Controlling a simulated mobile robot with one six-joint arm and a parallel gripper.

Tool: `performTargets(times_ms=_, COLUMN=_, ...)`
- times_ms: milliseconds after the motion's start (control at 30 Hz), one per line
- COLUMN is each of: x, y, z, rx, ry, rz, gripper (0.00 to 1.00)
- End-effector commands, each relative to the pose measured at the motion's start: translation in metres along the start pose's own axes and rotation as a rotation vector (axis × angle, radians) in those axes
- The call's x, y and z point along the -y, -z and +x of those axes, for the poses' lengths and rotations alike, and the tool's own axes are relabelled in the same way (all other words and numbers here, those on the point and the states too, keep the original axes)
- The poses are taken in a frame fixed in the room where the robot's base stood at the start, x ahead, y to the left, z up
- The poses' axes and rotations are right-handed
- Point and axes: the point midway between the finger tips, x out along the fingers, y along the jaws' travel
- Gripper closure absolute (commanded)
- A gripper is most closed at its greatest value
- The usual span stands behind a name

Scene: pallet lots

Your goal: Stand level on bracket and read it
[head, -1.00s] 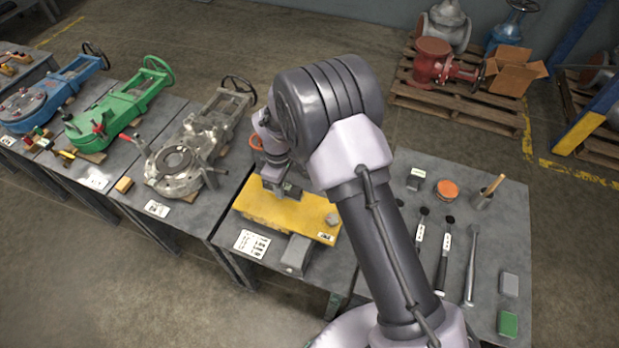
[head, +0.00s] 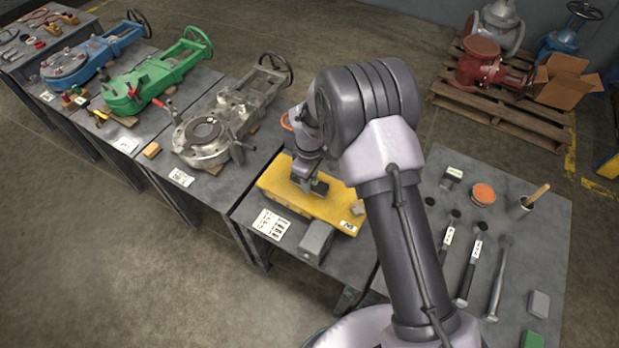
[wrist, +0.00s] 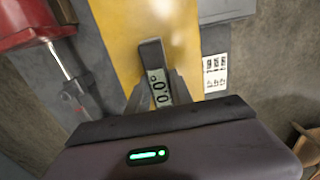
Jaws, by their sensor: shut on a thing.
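The yellow bracket (head: 285,195) lies on a dark table, and it also fills the upper middle of the wrist view (wrist: 115,40). My gripper (head: 308,184) is over its upper face and shut on a small dark level (wrist: 151,56). In the head view the level (head: 320,187) is a dark block at the fingertips, low over the bracket. I cannot tell whether its base touches the yellow surface.
A printed card (head: 271,223) and a grey block (head: 316,242) are at the bracket's near side. A grey valve (head: 205,140) stands to the left. Long-handled tools (head: 470,268) lie on the right table. A red object (wrist: 28,25) is at the left in the wrist view.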

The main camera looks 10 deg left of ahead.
Motion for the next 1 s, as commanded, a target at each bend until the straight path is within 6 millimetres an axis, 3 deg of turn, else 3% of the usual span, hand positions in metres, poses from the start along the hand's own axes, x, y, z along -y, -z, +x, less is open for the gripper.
performTargets(times_ms=667, x=-0.0003, y=0.0003, z=0.0064, rx=-0.001, ry=-0.001, rz=0.000, gripper=1.00)
performTargets(times_ms=700, x=-0.0003, y=0.0003, z=0.0059, rx=-0.001, ry=-0.001, rz=0.000, gripper=0.67)
performTargets(times_ms=800, x=-0.0002, y=0.0002, z=0.0056, rx=-0.001, ry=-0.001, rz=0.000, gripper=0.48)
performTargets(times_ms=1000, x=-0.0001, y=0.0002, z=0.0056, rx=-0.001, ry=0.000, rz=0.000, gripper=0.48)
